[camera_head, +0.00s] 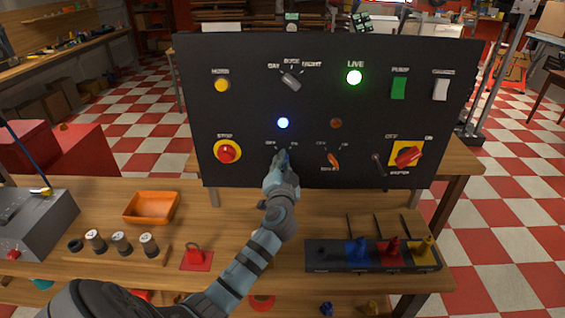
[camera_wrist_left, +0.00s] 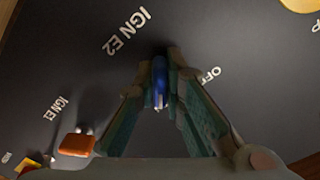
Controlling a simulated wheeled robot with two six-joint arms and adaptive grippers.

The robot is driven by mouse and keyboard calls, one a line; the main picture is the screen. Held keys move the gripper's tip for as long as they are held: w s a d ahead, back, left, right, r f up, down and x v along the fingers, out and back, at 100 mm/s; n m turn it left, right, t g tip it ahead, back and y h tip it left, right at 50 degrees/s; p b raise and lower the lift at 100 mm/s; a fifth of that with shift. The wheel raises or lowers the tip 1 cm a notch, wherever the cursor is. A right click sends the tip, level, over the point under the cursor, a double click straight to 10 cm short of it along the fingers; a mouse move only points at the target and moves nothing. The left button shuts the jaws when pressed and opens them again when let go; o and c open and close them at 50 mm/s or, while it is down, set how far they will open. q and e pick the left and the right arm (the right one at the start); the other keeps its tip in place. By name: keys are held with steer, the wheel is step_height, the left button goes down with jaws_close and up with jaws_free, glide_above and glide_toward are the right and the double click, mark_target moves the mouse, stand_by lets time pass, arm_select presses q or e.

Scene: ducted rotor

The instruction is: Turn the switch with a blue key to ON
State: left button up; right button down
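The switch with the blue key (camera_head: 285,156) sits on the black panel below a lit blue lamp (camera_head: 283,123). OFF shows to its upper left and ON to its upper right. My left gripper (camera_head: 283,164) is at this switch and hides most of it. In the left wrist view the blue key (camera_wrist_left: 159,77) stands between the fingertips of my left gripper (camera_wrist_left: 166,56), which look closed around it. The IGN E2 and OFF labels are visible there. The key's exact angle is hard to tell. My right gripper is in neither view.
An orange key switch (camera_head: 333,160) is close on the right, under an unlit amber lamp (camera_head: 335,123). Further out are a red stop button (camera_head: 227,152) and a red rotary handle (camera_head: 408,156). A holder (camera_head: 330,257) with coloured pieces and an orange tray (camera_head: 151,207) are on the bench.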

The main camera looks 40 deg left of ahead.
arm_select(q)
steer(key=o, duration=0.4)
steer(key=v, duration=1.2)
